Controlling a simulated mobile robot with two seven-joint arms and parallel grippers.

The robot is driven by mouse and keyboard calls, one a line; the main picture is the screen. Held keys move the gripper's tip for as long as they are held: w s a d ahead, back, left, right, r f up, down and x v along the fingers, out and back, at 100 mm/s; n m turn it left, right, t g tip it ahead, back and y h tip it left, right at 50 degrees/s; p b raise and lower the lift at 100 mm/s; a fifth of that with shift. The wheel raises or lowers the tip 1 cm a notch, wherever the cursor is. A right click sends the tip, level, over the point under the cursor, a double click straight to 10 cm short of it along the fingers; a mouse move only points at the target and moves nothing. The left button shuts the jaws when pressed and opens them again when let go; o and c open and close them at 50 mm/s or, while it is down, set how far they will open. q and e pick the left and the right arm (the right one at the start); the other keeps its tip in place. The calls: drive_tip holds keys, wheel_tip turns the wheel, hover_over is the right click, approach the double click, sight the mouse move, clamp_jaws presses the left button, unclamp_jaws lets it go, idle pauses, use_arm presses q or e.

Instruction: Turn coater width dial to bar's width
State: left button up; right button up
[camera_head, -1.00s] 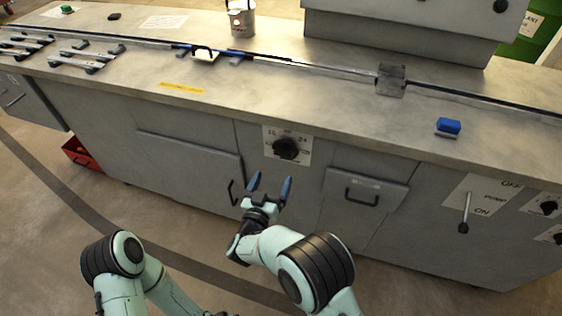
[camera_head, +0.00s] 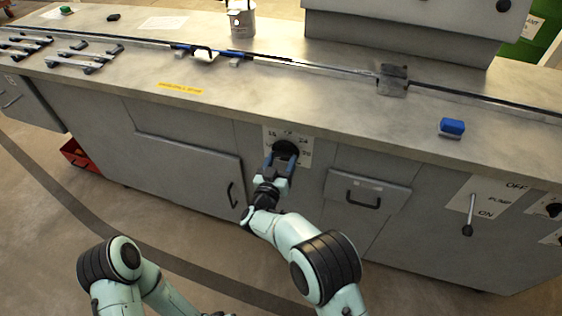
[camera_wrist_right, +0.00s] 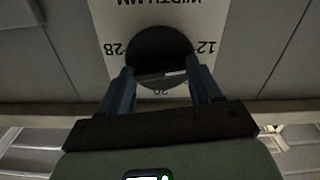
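The black round width dial (camera_head: 285,149) sits on a white number plate (camera_head: 304,143) on the machine's front panel. My right gripper (camera_head: 277,163) is at the dial, pointing toward the panel. In the right wrist view the blue fingers of the right gripper (camera_wrist_right: 163,78) are apart, one on each side of the dial (camera_wrist_right: 162,48). Whether they touch it is unclear. The plate shows 28, 12, 20 and "WIDTH MM" upside down there. The dial's exact setting is not readable. My left arm shows at bottom left; its gripper is out of view.
A blue block (camera_head: 452,127) lies at right. A black drawer handle (camera_head: 363,199) and the pump lever (camera_head: 469,214) stick out right of the dial.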

drive_tip(key=shift+c, duration=0.8)
use_arm(q)
drive_tip(key=shift+w+a+f, duration=0.1)
drive_tip(key=shift+w+f, duration=0.05)
use_arm(e)
drive_tip(key=shift+m, duration=0.4)
drive_tip(key=shift+m+b, duration=0.45)
drive_tip(key=shift+m, duration=0.45)
use_arm(q)
drive_tip(key=shift+n+t+y, duration=0.3)
drive_tip(key=shift+y, duration=0.1)
drive_tip(key=shift+w+a+f+b, duration=0.35)
drive_tip(key=shift+a+f+b, duration=0.15)
drive_tip(key=shift+f, duration=0.35)
drive_tip(key=shift+w+a+f+b, duration=0.35)
drive_tip(key=shift+f+b, duration=0.2)
drive_tip(key=shift+f, duration=0.25)
drive_tip(key=shift+w+a+f+b, duration=0.3)
drive_tip(key=shift+a+f+b, duration=0.2)
drive_tip(key=shift+f, duration=0.35)
use_arm(e)
drive_tip(key=shift+m, duration=3.7)
